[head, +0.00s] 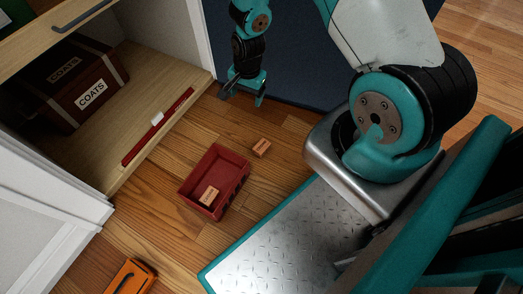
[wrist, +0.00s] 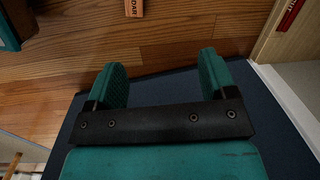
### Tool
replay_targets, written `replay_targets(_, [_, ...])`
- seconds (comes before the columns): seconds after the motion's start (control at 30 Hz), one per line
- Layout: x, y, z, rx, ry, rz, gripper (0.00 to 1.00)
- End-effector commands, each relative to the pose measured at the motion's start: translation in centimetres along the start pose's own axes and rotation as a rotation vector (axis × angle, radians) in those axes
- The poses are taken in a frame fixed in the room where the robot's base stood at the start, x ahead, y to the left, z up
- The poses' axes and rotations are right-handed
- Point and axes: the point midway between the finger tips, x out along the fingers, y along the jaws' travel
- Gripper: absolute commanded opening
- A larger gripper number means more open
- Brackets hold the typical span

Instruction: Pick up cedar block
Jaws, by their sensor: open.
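A small orange-brown block (head: 261,148) lies on the wood floor just outside a red crate. In the wrist view a block (wrist: 133,8) is cut off by the top edge; its visible label ends in "DAR", which fits cedar. A second, lighter block (head: 209,196) lies inside the red crate (head: 186,188); its label is too small to read. My gripper (head: 242,98) is open and empty, pointing down, apart from and behind the floor block in the head view. Its two teal fingers (wrist: 162,62) are spread in the wrist view.
An open cabinet at left holds a brown "COATS" box (head: 92,94) and a red bar (head: 158,127) near its edge. An orange case (head: 131,277) is at front left. Bare floor surrounds the block.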

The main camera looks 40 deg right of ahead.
Motion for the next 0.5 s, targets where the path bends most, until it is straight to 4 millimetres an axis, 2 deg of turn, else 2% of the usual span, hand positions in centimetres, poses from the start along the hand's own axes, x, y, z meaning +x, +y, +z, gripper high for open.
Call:
replay_targets(0.03, [3.2,1.6,-0.9,0.073,0.008,0.023,0.78])
replay_targets(0.1, [6.0,3.1,-1.8,0.154,0.027,0.038,0.78])
replay_targets(0.2, [8.6,4.8,-2.4,0.23,0.046,0.053,0.78])
replay_targets(0.27, [9.5,5.3,-2.6,0.256,0.052,0.057,0.78])
replay_targets(0.37, [11.2,5.8,-2.8,0.276,0.057,0.061,0.78])
replay_targets(0.5, [14.3,6.1,-2.9,0.277,0.057,0.062,0.78])
